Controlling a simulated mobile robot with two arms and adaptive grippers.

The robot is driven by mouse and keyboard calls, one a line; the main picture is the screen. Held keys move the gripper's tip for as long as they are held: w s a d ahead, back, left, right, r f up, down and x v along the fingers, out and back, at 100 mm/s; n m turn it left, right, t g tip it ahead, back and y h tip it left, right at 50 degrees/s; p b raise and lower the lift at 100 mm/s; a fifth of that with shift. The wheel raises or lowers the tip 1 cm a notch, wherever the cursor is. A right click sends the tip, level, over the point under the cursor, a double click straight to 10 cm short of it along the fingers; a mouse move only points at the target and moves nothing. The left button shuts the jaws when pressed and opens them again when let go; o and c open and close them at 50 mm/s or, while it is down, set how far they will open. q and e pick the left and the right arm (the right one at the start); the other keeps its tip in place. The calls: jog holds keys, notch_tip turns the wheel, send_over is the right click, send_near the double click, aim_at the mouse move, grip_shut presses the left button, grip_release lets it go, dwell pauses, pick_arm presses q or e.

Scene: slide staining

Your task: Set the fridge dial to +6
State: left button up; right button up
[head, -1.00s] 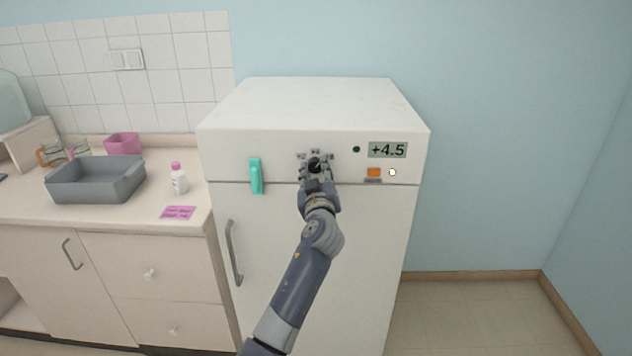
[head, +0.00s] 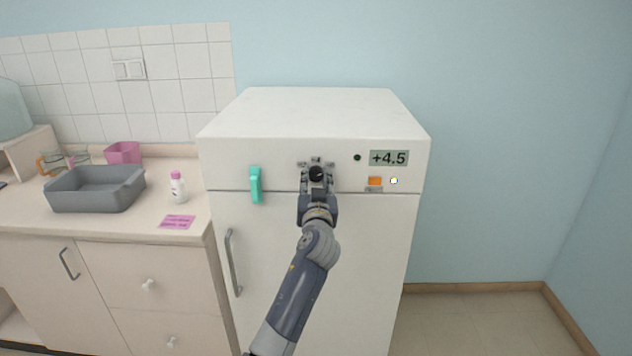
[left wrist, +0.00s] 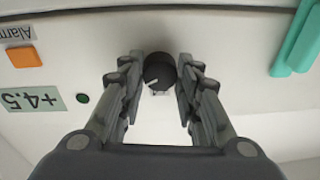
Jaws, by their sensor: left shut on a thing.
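The white fridge (head: 310,108) has a display (head: 388,158) that reads +4.5; the display also shows upside down in the left wrist view (left wrist: 32,100). The dark round dial (left wrist: 159,71) with a white pointer line is on the front panel. My left gripper (left wrist: 158,84) is shut on the dial, one finger on each side of it. In the head view my left gripper (head: 316,174) covers most of the dial and its scale. My right gripper is not in view.
A teal handle (head: 256,185) is left of the dial. The counter at left holds a grey basin (head: 95,190) and a white bottle (head: 178,187).

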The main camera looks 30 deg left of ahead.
pick_arm(q)
jog(key=o, duration=1.1)
jog(key=v, duration=1.2)
jog(key=shift+f, duration=0.15)
